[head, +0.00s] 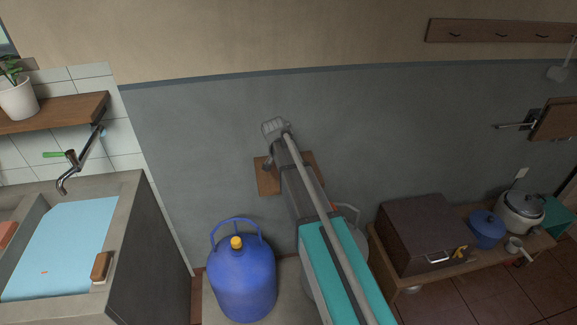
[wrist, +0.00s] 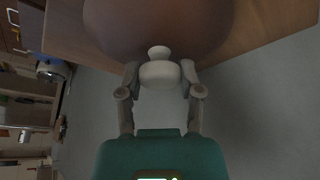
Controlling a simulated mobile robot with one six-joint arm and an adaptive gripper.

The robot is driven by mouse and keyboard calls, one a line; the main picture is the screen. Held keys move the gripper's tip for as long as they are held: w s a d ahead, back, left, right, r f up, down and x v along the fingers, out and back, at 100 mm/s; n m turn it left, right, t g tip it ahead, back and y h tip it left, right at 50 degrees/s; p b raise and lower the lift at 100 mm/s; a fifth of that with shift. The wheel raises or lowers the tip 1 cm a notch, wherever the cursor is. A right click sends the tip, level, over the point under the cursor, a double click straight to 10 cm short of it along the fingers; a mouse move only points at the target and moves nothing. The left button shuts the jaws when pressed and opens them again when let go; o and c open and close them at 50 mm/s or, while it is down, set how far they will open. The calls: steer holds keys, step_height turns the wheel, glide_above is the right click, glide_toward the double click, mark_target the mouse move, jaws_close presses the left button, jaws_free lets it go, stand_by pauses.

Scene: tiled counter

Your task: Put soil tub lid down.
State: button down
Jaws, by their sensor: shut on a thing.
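In the wrist view, a large rounded brown lid (wrist: 150,25) with a pale knob (wrist: 160,74) fills the top centre. My gripper (wrist: 160,80) has one finger on each side of the knob and is shut on it. A wooden surface lies behind the lid; I cannot tell whether the lid touches it. In the head view, my arm reaches up across the middle. The lid and fingertips cannot be made out there, and I cannot identify the soil tub.
In the head view, a blue gas bottle (head: 242,280) stands left of my arm, and a grey container (head: 358,238) is partly hidden behind it. A low bench at right holds a dark box (head: 415,230), a blue pot (head: 486,229) and a cooker (head: 520,207). A sink (head: 130,210) stands left.

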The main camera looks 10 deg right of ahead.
step_height(320, 180, up, 3)
steer(key=p, duration=0.2)
steer(key=shift+f+p, duration=0.15)
steer(key=shift+p, duration=0.2)
steer(key=s+d+r+p, duration=0.4)
steer(key=s+r+p, duration=0.6)
steer(key=s, duration=0.3)
steer(key=shift+s+d+r, duration=0.15)
steer(key=shift+s, duration=0.1)
stand_by(0.9)
